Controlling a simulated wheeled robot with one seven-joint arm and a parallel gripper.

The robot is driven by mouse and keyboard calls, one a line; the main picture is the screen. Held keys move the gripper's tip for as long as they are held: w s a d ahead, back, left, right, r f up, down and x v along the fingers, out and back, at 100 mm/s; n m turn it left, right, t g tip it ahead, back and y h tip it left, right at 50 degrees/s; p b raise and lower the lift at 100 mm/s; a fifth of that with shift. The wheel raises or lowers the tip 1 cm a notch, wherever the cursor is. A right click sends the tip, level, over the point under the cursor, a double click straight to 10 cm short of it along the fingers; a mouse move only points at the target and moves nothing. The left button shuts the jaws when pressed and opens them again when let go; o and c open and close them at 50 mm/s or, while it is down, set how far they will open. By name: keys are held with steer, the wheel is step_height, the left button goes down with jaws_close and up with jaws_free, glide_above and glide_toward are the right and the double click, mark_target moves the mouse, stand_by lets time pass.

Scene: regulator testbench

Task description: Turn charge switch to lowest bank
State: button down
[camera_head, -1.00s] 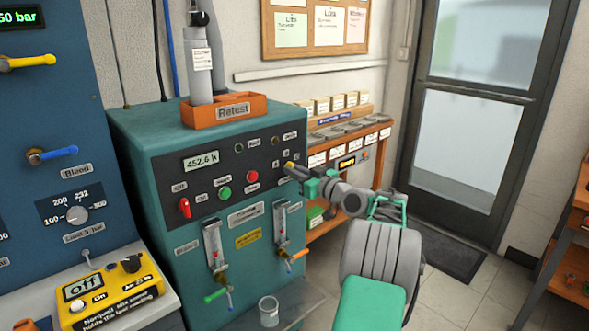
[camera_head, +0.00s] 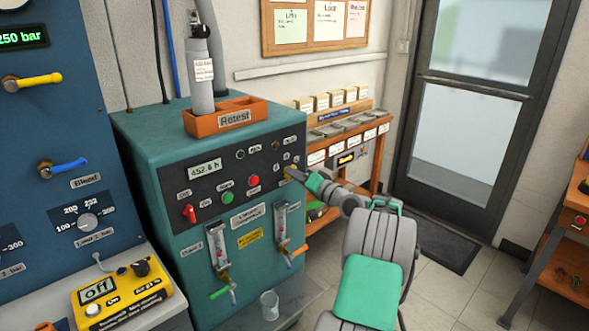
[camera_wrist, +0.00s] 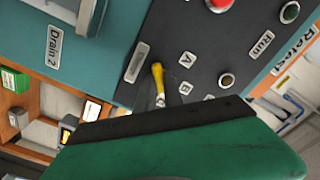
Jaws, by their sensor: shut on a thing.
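The charge switch (camera_wrist: 157,80) is a small yellow lever on the dark panel of the teal bench. In the wrist view it stands beside the A and B labels; a label plate next to it is too small to read. In the head view its yellow tip (camera_head: 287,171) shows at the panel's right side. My gripper (camera_head: 292,174) is at the panel there, shut on the switch. Which label the lever points at is hard to tell.
On the same panel are a red button (camera_head: 253,181), a green button (camera_head: 227,198) and a red switch (camera_head: 190,213). Two flowmeters (camera_head: 221,247) with valve levers hang below, and a glass (camera_head: 269,305) stands near them. An orange Retest tray (camera_head: 217,121) sits on top.

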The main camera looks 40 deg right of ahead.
steer(key=shift+m+p, duration=0.6)
steer(key=shift+m, duration=0.5)
steer(key=shift+f, duration=0.1)
steer(key=c, duration=1.5)
jaws_free()
steer(key=shift+o, duration=0.2)
steer(key=s, duration=0.7)
steer(key=shift+s, duration=0.4)
steer(key=shift+d, duration=0.1)
